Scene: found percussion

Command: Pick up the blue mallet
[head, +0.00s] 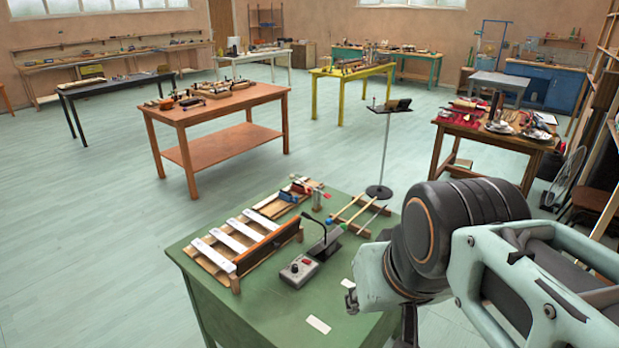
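On the green table (255,318), a small wooden rack (374,206) holds a few thin sticks that look like mallets. One stick (347,208) is pale tan. Another, greyer stick (373,220) lies to its right. A small blue item (288,196) lies to the left, by red parts. My gripper (351,298) is only partly seen above the table's right side, nearer than the rack and apart from it. My arm hides most of it, so its opening is not clear.
White-barred percussion (222,250) on wood stands on the table's left. A grey control box (299,271) and a thin gooseneck piece (325,242) stand mid-table. A black stand (384,150) rises behind the table. Open floor (90,230) lies left.

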